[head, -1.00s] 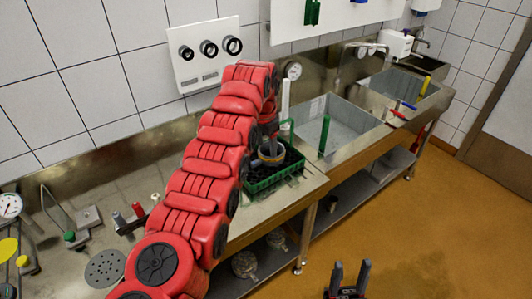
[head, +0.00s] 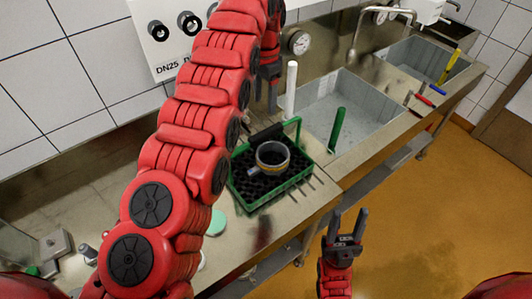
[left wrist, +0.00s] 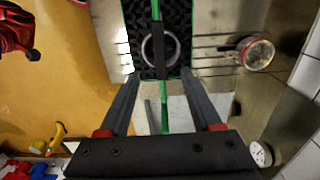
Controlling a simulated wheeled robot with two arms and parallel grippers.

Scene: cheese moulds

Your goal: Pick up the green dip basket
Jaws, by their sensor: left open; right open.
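The green dip basket (head: 290,187) sits on the steel counter left of the sink. It has a black mesh inside and a green handle (head: 299,134) rising at its far right side. A dark cup-like ring (head: 272,156) stands in it. My left gripper (head: 262,103) is open, above and behind the basket in the head view. In the left wrist view the basket (left wrist: 178,18) lies beyond the open, empty fingers (left wrist: 163,97), its green handle running between them. My right gripper (head: 345,226) is open and empty over the floor.
A sink basin (head: 365,105) lies right of the basket, with a green rod (head: 337,130) and a white tube (head: 292,88) near it. A gauge (head: 299,42) is on the wall behind. Red and blue handled tools (head: 428,100) lie on the far rim.

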